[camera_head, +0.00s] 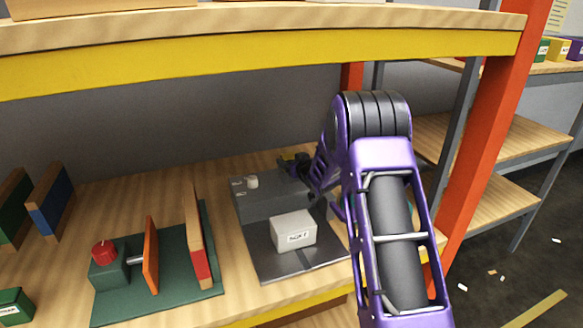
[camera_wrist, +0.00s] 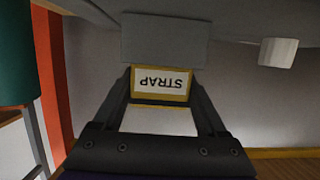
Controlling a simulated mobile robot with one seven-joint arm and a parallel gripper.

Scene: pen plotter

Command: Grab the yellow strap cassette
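The yellow strap cassette (camera_wrist: 161,84) shows in the wrist view with a white label reading STRAP, upside down in the picture. It sits against a grey block (camera_wrist: 165,38) of the machine. The fingers of my gripper (camera_wrist: 161,92) lie on either side of it, very close to its edges; I cannot tell whether they press on it. In the head view my gripper (camera_head: 301,166) is at the back right of the grey machine (camera_head: 266,204), partly hidden by my arm. A small yellow patch shows beside it there.
A white labelled box (camera_head: 293,231) sits on the machine's front plate. A green fixture (camera_head: 170,276) with a red knob and upright boards stands to the left. An orange post (camera_head: 490,150) rises at the right, and a yellow shelf beam (camera_head: 270,55) crosses above.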

